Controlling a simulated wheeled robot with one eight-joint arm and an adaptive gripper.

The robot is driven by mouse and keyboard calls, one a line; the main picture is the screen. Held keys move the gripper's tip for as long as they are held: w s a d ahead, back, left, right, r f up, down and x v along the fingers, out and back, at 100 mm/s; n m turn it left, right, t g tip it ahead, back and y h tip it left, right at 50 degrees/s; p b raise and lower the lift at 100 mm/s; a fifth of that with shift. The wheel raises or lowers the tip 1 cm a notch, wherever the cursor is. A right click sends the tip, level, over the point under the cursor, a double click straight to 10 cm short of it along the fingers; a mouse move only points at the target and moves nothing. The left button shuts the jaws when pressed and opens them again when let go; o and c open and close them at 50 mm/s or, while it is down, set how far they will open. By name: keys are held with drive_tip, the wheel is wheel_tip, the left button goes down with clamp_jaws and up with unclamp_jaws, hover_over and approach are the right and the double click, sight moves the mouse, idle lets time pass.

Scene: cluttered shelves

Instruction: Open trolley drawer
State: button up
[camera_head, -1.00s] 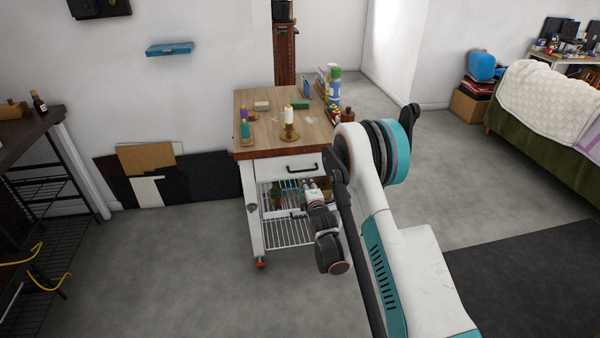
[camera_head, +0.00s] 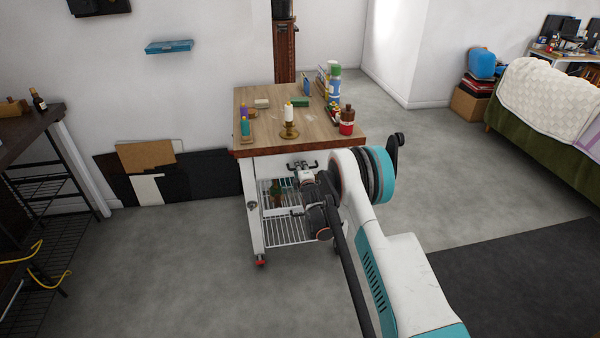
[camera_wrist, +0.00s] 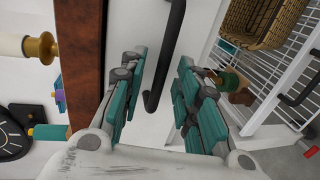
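The trolley (camera_head: 258,215) has a wooden top (camera_head: 270,125) and a white drawer front (camera_head: 270,168) under it, which looks shut. Its dark bar handle (camera_head: 313,165) is partly hidden by my gripper in the head view. My gripper (camera_head: 304,170) is in front of the drawer. In the wrist view, my gripper (camera_wrist: 160,85) is open, with teal-padded fingers on either side of the drawer handle (camera_wrist: 176,35). Gaps show between the handle and both fingers. Whether the handle is fully inside the grasp in depth, I cannot tell.
A candle in a brass holder (camera_head: 289,130), a dark red bottle (camera_head: 347,121) and other small items stand on the trolley top. A wire shelf (camera_head: 285,232) is below the drawer, with a wicker basket (camera_wrist: 260,20) in the wrist view. Floor left of the trolley is clear.

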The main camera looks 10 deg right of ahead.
drive_tip(key=shift+w, duration=0.4)
drive_tip(key=shift+c, duration=0.4)
clamp_jaws()
drive_tip(key=shift+s+f, duration=0.1)
